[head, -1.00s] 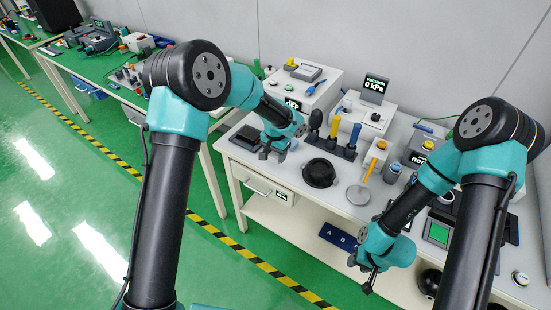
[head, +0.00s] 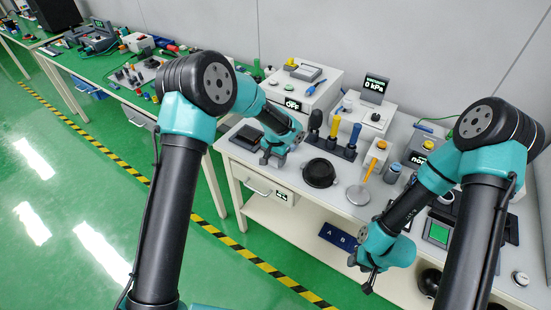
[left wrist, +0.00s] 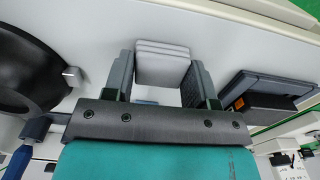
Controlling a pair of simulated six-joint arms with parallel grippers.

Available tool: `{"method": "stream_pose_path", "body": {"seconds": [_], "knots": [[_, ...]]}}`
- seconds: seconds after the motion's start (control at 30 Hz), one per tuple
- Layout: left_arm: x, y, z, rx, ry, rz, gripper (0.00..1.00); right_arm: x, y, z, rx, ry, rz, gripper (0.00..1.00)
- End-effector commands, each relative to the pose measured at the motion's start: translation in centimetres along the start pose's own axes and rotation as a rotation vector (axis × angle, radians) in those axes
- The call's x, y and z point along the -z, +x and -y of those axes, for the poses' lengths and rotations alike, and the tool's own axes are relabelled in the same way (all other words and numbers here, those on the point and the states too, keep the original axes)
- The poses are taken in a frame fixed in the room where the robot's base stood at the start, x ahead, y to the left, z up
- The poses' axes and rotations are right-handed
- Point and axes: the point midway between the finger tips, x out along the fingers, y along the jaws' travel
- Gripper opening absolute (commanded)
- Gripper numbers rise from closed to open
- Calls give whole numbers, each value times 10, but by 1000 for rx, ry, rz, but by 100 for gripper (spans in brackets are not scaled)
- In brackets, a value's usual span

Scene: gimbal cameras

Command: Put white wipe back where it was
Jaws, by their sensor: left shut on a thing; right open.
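The white wipe (left wrist: 162,60) shows in the left wrist view as a folded, layered white pad. My left gripper (left wrist: 162,75) is shut on it, with one dark finger on each side. In the head view my left gripper (head: 273,157) is over the left front part of the white table (head: 340,206), and the wipe cannot be made out there. I cannot tell whether the wipe touches the tabletop. My right gripper (head: 368,278) is open and empty, low in front of the table's front edge.
A dark tray-like box (head: 250,135) lies left of my left gripper. A black round dish (head: 320,173) is to its right, and a rack with upright coloured-handled tools (head: 333,148) stands behind the dish. A grey round disc (head: 358,195) lies farther right.

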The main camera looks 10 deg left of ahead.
Motion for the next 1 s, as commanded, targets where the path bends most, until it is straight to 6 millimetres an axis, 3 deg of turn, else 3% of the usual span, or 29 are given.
{"method": "stream_pose_path", "body": {"seconds": [0.17,0.2,0.47,0.77,1.0], "knots": [[0,3,0,0,0,1,30,0,0,0,0,0,0,43],[0,3,0,0,0,0,54,0,0,0,0,0,0,43],[0,3,0,0,0,0,77,0,0,0,0,0,0,43],[0,1,0,0,0,-1,77,0,0,0,0,0,0,43],[1,-23,0,1,-1,-3,77,0,0,0,0,0,0,43]]}}
